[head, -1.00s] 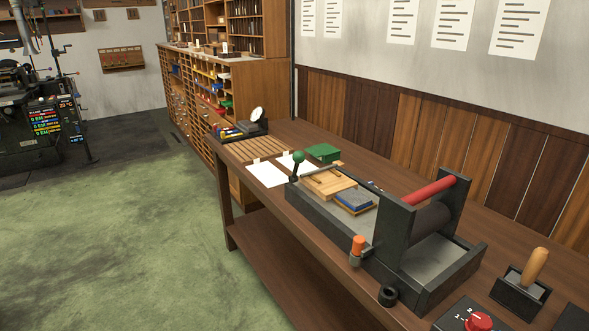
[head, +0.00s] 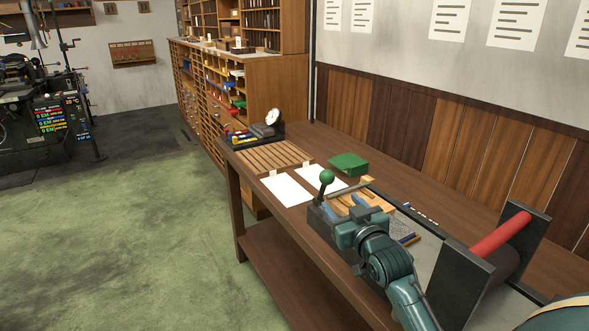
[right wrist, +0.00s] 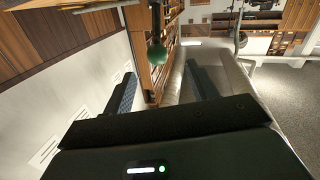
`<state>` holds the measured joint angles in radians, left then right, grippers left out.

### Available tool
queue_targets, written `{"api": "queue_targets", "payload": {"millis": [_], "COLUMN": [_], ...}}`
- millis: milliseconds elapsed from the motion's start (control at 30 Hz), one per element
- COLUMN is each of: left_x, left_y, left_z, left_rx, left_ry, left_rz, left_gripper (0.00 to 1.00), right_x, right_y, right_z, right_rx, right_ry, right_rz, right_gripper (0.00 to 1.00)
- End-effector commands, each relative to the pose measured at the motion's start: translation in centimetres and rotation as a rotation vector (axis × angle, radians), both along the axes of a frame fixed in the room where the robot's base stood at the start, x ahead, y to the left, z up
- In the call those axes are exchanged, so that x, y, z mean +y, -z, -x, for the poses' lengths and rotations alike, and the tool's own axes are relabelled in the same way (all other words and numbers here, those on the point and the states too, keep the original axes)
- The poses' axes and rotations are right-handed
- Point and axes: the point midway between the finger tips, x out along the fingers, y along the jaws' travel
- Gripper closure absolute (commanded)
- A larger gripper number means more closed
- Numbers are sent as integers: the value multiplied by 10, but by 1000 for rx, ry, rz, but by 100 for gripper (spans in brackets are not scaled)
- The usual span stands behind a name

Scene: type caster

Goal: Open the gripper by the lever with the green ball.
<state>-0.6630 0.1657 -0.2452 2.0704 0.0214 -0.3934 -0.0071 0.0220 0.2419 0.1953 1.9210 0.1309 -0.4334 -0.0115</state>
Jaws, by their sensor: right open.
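The green ball (head: 326,176) tops a short dark lever (head: 322,192) at the far left end of the proof press (head: 462,275). In the right wrist view the ball (right wrist: 157,56) hangs ahead of my fingers, between their lines, with its rod running out of the top. My right gripper (head: 344,200) is open and empty, just in front of and below the ball in the head view. I see no contact with the ball. The gripper and forearm hide part of the press bed. The press's own gripper cannot be made out clearly. My left gripper is not in view.
A red roller (head: 500,237) spans the press's side plates. On the bench (head: 310,145) lie white sheets (head: 287,189), a green box (head: 348,163) and a slatted wooden rack (head: 262,158). A wooden block (head: 377,197) sits on the press bed. Green floor is free at left.

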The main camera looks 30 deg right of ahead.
Motion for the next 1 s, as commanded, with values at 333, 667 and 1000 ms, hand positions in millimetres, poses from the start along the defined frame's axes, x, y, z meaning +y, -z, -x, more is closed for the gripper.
{"api": "queue_targets", "payload": {"millis": [333, 667, 1000], "left_x": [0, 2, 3], "left_y": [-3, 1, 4], "left_z": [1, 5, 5], "left_rx": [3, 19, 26], "left_ry": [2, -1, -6], "left_rz": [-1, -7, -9], "left_gripper": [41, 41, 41], "right_x": [-15, -25, -31], "right_y": [-14, -13, -12], "right_z": [-38, -101, -132], "right_rx": [-25, -24, -23], "right_ry": [16, 15, 16], "right_rz": [-5, -3, -2], "right_gripper": [42, 42, 42]}}
